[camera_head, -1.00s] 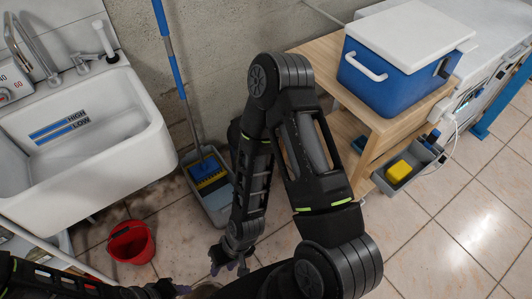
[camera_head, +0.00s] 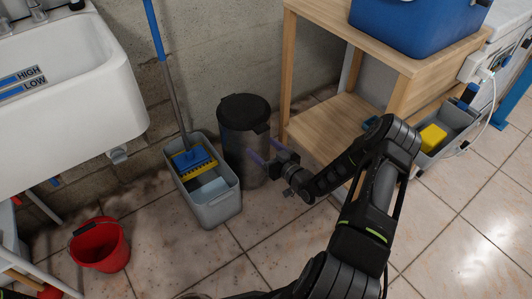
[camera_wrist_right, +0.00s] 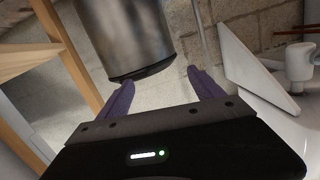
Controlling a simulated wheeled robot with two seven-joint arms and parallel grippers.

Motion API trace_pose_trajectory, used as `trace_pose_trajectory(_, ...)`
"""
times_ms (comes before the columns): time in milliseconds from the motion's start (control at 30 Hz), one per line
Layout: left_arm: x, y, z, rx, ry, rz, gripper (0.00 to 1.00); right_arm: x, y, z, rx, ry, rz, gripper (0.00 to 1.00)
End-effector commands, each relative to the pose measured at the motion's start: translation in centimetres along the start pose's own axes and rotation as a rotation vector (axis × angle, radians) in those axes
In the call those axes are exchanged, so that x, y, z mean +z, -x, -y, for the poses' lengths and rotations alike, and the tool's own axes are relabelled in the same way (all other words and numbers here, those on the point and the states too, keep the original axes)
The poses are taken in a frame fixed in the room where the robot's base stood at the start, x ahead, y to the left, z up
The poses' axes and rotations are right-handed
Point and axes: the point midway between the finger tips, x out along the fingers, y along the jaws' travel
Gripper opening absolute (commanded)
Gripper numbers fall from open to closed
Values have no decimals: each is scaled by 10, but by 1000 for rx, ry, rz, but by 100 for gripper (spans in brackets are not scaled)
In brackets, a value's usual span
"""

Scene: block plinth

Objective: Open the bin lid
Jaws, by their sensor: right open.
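The bin (camera_head: 240,160) is a dark grey cylinder standing on the floor against the wall, between the mop bucket and the wooden table. Its black round lid (camera_head: 245,109) looks shut. My right gripper (camera_head: 260,149) is open and empty, its purple fingers at the bin's front right side, below the lid. In the right wrist view the bin (camera_wrist_right: 125,35) looks upside down, and its dark rim (camera_wrist_right: 142,74) lies just beyond and between the open fingers (camera_wrist_right: 160,80). I cannot tell whether a finger touches the bin. My left gripper is out of view.
A grey mop bucket (camera_head: 217,212) with a blue-handled mop (camera_head: 165,70) stands close left of the bin. A wooden table (camera_head: 340,140) bearing a blue cooler (camera_head: 410,25) stands to the right. A white sink (camera_head: 80,90) and red bucket (camera_head: 100,245) are at left. Floor in front is clear.

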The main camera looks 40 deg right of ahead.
Motion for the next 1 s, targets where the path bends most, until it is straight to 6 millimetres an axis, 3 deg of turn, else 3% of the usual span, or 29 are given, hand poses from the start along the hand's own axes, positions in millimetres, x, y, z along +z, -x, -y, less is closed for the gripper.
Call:
trace_pose_trajectory(33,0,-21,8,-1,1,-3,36,13,4,-23,17,33,-43,76)
trace_pose_trajectory(200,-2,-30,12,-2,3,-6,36,6,17,-52,31,100,-118,76)
trace_pose_trajectory(667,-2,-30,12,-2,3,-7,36,4,14,-53,30,104,-123,76)
trace_pose_trajectory(1000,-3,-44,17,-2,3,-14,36,0,-32,-54,28,104,-124,76)
